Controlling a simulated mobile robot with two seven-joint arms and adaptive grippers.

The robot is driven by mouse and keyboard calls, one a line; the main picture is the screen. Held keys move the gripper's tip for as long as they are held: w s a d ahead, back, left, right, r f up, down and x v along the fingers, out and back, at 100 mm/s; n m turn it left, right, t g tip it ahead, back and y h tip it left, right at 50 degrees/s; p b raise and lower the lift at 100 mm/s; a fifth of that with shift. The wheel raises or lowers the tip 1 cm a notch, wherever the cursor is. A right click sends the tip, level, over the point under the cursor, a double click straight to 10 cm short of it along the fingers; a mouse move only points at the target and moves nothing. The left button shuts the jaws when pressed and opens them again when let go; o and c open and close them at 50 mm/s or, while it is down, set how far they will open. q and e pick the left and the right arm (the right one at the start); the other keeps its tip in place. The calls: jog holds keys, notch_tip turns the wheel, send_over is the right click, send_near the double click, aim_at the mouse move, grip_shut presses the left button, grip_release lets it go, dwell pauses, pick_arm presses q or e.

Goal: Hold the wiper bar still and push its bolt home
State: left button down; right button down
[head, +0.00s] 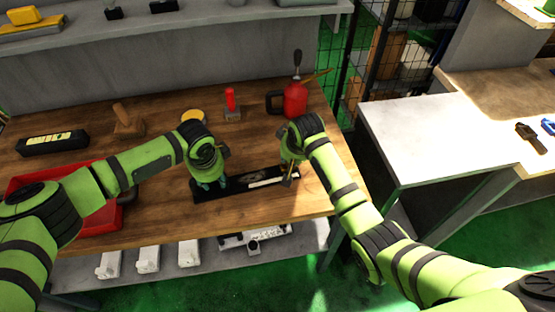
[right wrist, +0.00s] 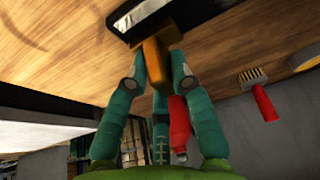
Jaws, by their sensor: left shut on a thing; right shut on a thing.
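The wiper bar (head: 234,184) is a long black bar with a pale strip on its right part, lying near the front of the wooden bench. My left gripper (head: 209,183) is shut on the bar near its left end. My right gripper (head: 290,168) is at the bar's right end. In the right wrist view its fingers (right wrist: 155,80) are shut on an orange-brown piece (right wrist: 155,62), seemingly the bolt, which meets the black bar (right wrist: 122,20). The contact with the bar is partly hidden, so I cannot tell how deep the bolt sits.
A red oil can (head: 295,99) and a red-handled brush (head: 231,104) stand behind the bar. A red tray (head: 99,220) is at front left.

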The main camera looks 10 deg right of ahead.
pick_arm(q)
jog(key=shift+s+a+f, duration=0.15)
jog(key=shift+s+f, duration=0.1)
jog(key=shift+f, duration=0.05)
pick_arm(e)
jog(key=shift+w+d, duration=0.15)
jog(key=shift+d, duration=0.3)
jog(key=c, duration=1)
grip_release()
jog(key=shift+c, duration=0.2)
jog(key=shift+a, duration=0.15)
jog(key=shift+r, duration=0.15)
jog(key=v, duration=1.2)
jog(key=shift+s, duration=0.2)
pick_arm(q)
jog(key=c, duration=0.7)
grip_release()
jog(key=shift+w, duration=0.25)
pick_arm(e)
jog(key=shift+w+f, duration=0.15)
jog(key=shift+f, duration=0.05)
